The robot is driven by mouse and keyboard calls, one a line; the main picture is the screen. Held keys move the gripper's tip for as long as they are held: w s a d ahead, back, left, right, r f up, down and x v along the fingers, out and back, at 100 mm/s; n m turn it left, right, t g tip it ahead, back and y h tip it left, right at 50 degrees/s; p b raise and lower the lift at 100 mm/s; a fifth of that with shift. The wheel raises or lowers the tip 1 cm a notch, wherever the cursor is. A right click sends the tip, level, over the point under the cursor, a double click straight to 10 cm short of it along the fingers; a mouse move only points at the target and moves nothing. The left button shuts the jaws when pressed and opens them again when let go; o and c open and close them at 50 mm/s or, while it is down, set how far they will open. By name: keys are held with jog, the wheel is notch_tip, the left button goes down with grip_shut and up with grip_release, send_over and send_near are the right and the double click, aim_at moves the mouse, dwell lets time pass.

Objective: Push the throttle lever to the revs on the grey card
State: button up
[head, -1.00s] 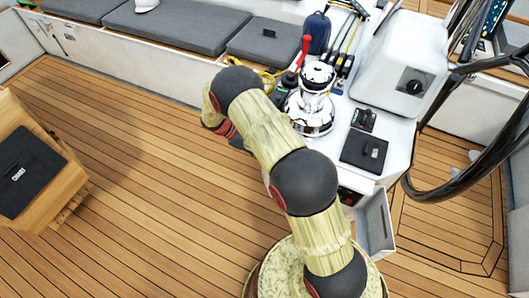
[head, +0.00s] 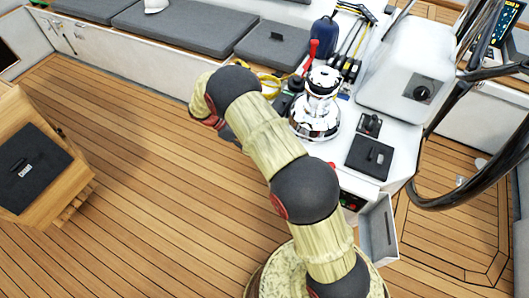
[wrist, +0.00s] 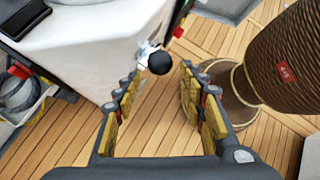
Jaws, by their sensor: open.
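A round black knob (wrist: 160,62) on a bright metal mount stands out from the side of the white console (wrist: 90,42) in the wrist view. It looks like the throttle lever, though I cannot be sure. My gripper (wrist: 158,77) is open and empty, and the knob appears between and beyond its fingertips. I cannot tell the gap in depth. I cannot make out the grey card or any rev marks.
The console top carries a chrome winch (head: 316,108), a red-handled lever (head: 312,50), a blue bottle (head: 323,36) and a black switch panel (head: 370,157). A black steering wheel (head: 440,202) stands at right. A wooden box (head: 70,180) stands at left. Open teak floor (head: 150,160) lies between.

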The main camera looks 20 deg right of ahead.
jog(key=shift+v, duration=2.1)
jog(key=shift+f, duration=0.1)
jog(key=s+a+m+y, duration=0.2)
jog(key=s+a+m, duration=0.1)
jog(key=s+m, duration=0.25)
jog(key=s+r+m+t+y, duration=0.2)
jog(key=s+r+m+t, duration=0.1)
jog(key=s+r, duration=0.5)
jog(key=s+r+m+t+y, duration=0.1)
jog(key=s+r+m+t, duration=0.2)
jog(key=s+r, duration=0.5)
jog(key=s+r+m+t+y, duration=0.2)
jog(key=s+r, duration=0.6)
jog(key=r, duration=0.9)
jog(key=shift+s+d+m+t+y, duration=0.25)
jog(key=shift+m+t, duration=0.5)
jog(key=shift+t, duration=0.45)
